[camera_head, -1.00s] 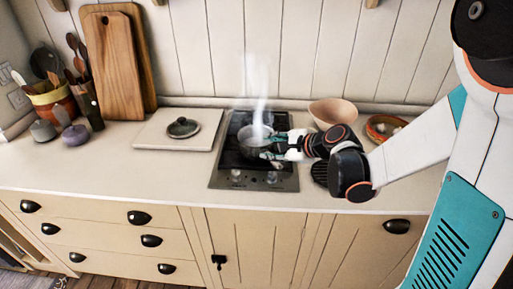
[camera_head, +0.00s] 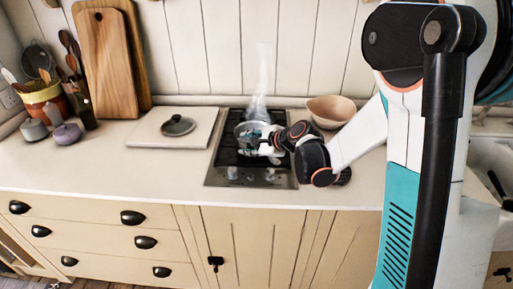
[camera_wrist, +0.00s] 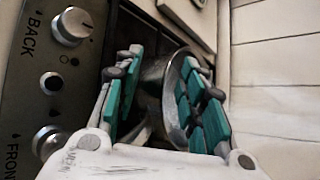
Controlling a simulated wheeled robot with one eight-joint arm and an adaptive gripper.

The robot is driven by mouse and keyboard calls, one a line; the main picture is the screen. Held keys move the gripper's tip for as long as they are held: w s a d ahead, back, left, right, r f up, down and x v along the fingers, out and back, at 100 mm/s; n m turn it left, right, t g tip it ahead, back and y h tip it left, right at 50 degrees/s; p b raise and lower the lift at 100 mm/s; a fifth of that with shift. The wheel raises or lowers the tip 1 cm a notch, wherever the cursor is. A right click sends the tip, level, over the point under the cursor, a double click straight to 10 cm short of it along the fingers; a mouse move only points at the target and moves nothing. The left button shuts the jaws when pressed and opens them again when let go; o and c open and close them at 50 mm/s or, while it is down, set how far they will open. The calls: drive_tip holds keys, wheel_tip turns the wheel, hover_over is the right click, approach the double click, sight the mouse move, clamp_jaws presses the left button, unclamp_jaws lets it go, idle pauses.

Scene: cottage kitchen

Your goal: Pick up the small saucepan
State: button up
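The small saucepan (camera_head: 243,128) is a metal pan on the dark cooktop (camera_head: 226,160), with pale steam rising above it. My gripper (camera_head: 262,144) reaches in from the right and partly covers it. In the wrist view, the pan's wall (camera_wrist: 152,74) shows between the two teal-padded fingers of my gripper (camera_wrist: 162,62). The fingers are spread apart. The right finger overlaps the pan's round opening, and the left finger is outside the wall. Whether either finger touches the pan is unclear. The handle is mostly hidden.
A dark lid (camera_head: 178,125) lies on a pale board (camera_head: 146,131) left of the cooktop. A wooden bowl (camera_head: 331,111) stands behind my arm. Control knobs (camera_wrist: 72,26) line the cooktop's edge. Cutting boards (camera_head: 106,65) and a utensil pot (camera_head: 45,98) stand far left.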

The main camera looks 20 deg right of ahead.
drive_tip(key=shift+r, duration=0.1)
drive_tip(key=shift+c, duration=0.2)
clamp_jaws()
drive_tip(key=shift+r, duration=0.2)
wheel_tip(320, 180, up, 19)
drive_tip(key=p, duration=0.6)
drive_tip(key=shift+r+p, duration=0.2)
drive_tip(key=shift+p, duration=0.15)
idle(0.6)
